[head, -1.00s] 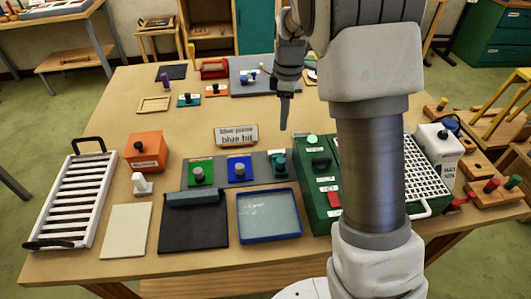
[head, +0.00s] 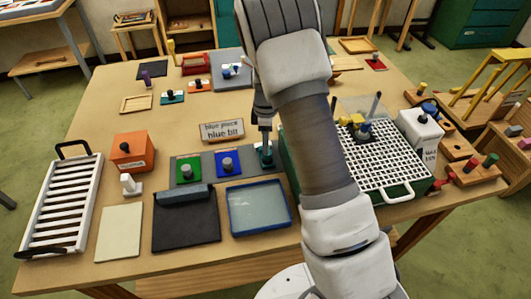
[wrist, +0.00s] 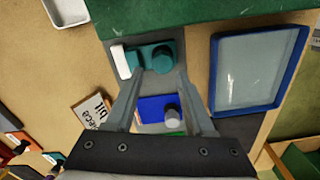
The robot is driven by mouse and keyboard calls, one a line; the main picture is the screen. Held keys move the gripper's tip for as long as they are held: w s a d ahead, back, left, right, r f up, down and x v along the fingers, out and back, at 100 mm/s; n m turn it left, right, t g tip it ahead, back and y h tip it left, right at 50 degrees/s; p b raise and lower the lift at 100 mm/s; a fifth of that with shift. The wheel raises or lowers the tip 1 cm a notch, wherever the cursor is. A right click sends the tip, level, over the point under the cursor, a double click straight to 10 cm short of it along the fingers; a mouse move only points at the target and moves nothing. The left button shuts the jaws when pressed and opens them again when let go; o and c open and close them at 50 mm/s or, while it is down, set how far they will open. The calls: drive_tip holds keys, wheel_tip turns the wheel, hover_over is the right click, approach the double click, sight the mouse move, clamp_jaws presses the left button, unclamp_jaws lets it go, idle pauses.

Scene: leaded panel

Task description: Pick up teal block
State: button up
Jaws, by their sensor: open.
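A teal block (head: 267,163) with a round knob sits at the right end of a grey board (head: 208,163), partly hidden behind my gripper (head: 265,145) in the head view. In the wrist view the teal block (wrist: 142,54) lies between and just beyond the fingertips of my gripper (wrist: 160,76), with a white label beside it. My gripper is open and empty, pointing down above the block. A second, smaller teal block (head: 172,99) with a dark knob lies farther back on the table.
A green block (head: 183,178) and a blue block (head: 228,170) share the board. A blue-rimmed tray (head: 258,208) lies in front. A green box with a white grid (head: 375,165) stands to the right. A sign (head: 222,131) reading "blue piece blue bit" stands behind the board.

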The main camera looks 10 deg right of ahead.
drive_tip(key=shift+s+d+f+p, duration=0.15)
drive_tip(key=shift+f+p, duration=0.5)
drive_tip(key=shift+f, duration=1.85)
clamp_jaws()
